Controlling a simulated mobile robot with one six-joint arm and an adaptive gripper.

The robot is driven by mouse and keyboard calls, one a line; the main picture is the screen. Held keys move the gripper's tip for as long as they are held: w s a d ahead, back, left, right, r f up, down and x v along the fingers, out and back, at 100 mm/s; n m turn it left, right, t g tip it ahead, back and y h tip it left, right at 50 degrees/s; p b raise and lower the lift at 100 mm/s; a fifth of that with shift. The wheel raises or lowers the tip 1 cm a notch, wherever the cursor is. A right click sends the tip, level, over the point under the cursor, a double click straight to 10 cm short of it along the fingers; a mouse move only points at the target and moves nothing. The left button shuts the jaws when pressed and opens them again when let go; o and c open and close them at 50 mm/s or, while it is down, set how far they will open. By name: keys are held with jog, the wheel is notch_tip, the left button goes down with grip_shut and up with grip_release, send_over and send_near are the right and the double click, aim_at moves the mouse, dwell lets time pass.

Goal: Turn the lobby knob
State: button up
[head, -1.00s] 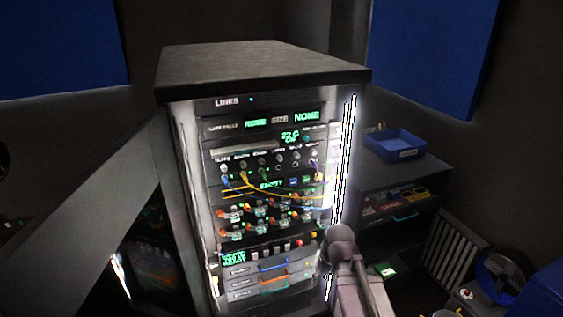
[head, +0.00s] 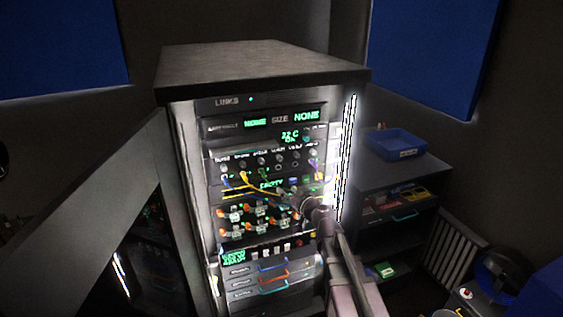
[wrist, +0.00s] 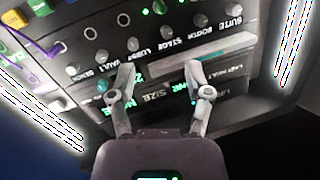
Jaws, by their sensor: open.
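The lobby knob (wrist: 133,44) is a small grey knob in a row of similar knobs on the rack's dark panel. Its label reads upside down in the wrist view. In the head view the lobby knob (head: 279,157) is fourth from the left in that row. My gripper (wrist: 159,68) is open and empty. In the wrist view its left fingertip shows just below the lobby knob, its right one below the stage and booth labels. I cannot tell the gap to the panel. In the head view my gripper (head: 308,207) covers the right end of the lower rows.
The rack (head: 262,78) has a lit strip on its right edge. Coloured cables (head: 275,193) hang from jacks below the knobs. Red-handled switches (head: 235,214) and drawers (head: 240,271) lie lower. A blue tray (head: 395,144) sits on the cabinet at right.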

aim_at(281, 159)
jog(key=shift+w+d+r+m+t+h, duration=0.6)
jog(key=shift+w+d+t, duration=0.1)
jog(key=shift+w, duration=0.1)
jog(key=shift+w+d+r+m+t+h, duration=0.5)
jog(key=shift+w+d+m+t+h, duration=0.15)
jog(key=shift+w, duration=0.1)
jog(key=shift+w, duration=0.1)
jog(key=x, duration=1.3)
jog(key=shift+w+a+f, duration=0.1)
jog(key=shift+w+a, duration=0.1)
jog(key=shift+w, duration=0.05)
grip_shut()
